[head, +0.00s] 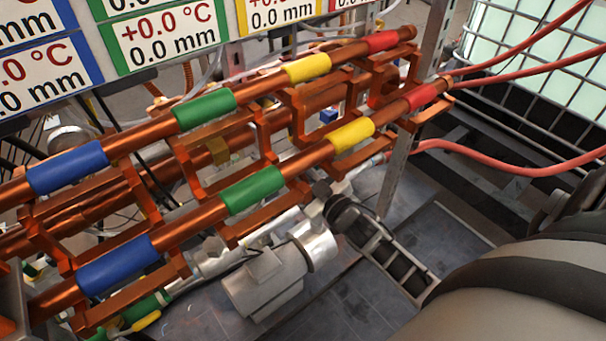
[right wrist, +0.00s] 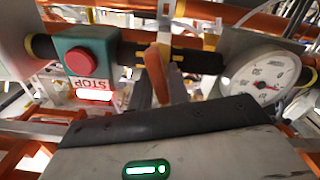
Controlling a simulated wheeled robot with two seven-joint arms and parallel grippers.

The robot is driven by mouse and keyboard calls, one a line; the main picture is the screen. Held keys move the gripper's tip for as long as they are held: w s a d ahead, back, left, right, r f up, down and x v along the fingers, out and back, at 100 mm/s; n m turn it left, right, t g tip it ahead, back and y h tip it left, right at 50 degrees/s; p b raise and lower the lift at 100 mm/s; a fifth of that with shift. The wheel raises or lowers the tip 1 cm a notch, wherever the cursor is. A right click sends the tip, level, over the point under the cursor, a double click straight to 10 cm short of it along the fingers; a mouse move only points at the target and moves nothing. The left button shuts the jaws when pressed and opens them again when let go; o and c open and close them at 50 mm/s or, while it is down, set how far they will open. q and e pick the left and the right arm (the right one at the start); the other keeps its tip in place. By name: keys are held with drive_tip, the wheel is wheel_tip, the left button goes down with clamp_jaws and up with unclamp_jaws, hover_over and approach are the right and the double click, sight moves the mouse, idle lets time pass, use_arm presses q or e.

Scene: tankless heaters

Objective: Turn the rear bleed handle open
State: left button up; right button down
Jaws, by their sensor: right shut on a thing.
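An orange-brown handle (right wrist: 156,74) stands near the middle of the right wrist view, in front of a dark horizontal pipe (right wrist: 200,61). I take it for the bleed handle. My right gripper (right wrist: 158,92) is shut on it; the gripper's dark front edge hides the lower part of the fingers. In the head view my right arm fills the lower right corner, and I cannot make out the handle or the grip there. My left gripper is in neither view.
A red stop button (right wrist: 81,62) on a teal box sits left of the handle, and a round white gauge (right wrist: 262,78) right of it. Copper pipes with blue, green (head: 252,190), yellow and red bands cross the head view. Red hoses (head: 520,168) run right.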

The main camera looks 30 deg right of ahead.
drive_tip(key=n, duration=0.6)
drive_tip(key=shift+a+f+n+b, duration=0.15)
drive_tip(key=shift+f+n+b, duration=0.05)
drive_tip(key=shift+n+b, duration=0.1)
drive_tip(key=n+b, duration=0.1)
drive_tip(key=n, duration=0.2)
drive_tip(key=shift+f, duration=0.1)
drive_tip(key=shift+a+n+b, duration=0.1)
drive_tip(key=shift+n+b, duration=0.3)
drive_tip(key=shift+n, duration=1.4)
drive_tip(key=c, duration=1.4)
unclamp_jaws()
drive_tip(key=shift+c, duration=0.2)
drive_tip(key=shift+s, duration=0.1)
drive_tip(key=s+d+b, duration=0.1)
drive_tip(key=s, duration=1.4)
drive_tip(key=shift+s+d, duration=0.15)
drive_tip(key=shift+s, duration=0.25)
